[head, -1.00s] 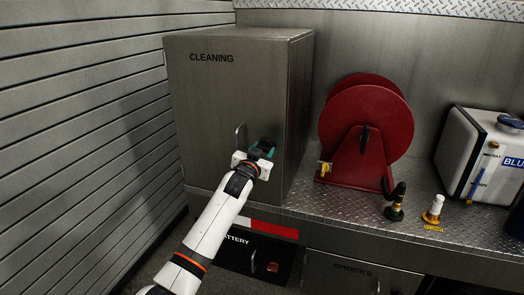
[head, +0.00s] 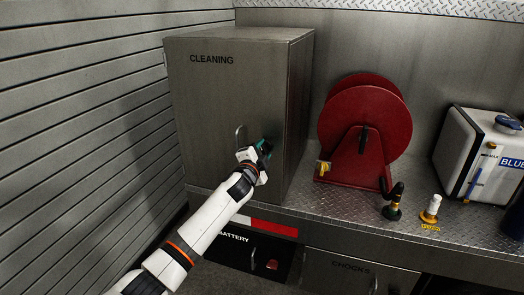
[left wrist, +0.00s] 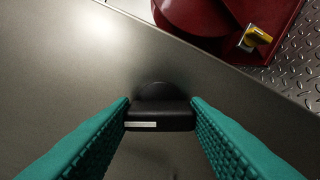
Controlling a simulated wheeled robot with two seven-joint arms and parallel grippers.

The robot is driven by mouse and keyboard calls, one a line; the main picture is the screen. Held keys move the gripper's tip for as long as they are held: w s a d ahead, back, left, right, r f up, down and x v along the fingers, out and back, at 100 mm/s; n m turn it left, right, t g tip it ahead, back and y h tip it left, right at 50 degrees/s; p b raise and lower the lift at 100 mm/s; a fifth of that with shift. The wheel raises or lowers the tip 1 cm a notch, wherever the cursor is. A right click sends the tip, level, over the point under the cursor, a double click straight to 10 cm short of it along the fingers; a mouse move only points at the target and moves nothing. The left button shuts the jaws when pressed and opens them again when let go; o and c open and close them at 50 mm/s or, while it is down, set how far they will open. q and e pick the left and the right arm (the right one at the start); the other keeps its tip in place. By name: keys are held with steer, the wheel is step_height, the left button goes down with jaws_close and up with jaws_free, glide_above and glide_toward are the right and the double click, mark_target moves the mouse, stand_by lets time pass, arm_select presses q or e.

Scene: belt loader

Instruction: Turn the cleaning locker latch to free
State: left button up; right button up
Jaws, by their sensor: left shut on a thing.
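The cleaning locker (head: 215,100) is a grey metal cabinet marked CLEANING, with its door shut. Its latch is a black knob (left wrist: 160,117) with a white stripe, seen in the left wrist view against the grey door. My left gripper (head: 264,149) is at the lower right of the door, with teal fingers. In the left wrist view its two fingers (left wrist: 160,118) are shut on the two ends of the latch. In the head view the gripper hides the latch. My right gripper is not in view.
A curved door handle (head: 240,136) stands just left of the gripper. A red hose reel (head: 345,125) with a yellow-handled valve (head: 324,168) sits right of the locker. Nozzles and a white tank (head: 465,150) stand farther right. A slatted wall (head: 80,120) closes the left side.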

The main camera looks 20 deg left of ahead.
arm_select(q)
steer(key=m+p, duration=0.1)
steer(key=m, duration=0.3)
steer(key=shift+m, duration=0.4)
stand_by(0.4)
steer(key=o, duration=1)
steer(key=s+b, duration=0.1)
steer(key=s, duration=1.1)
steer(key=shift+a, duration=0.15)
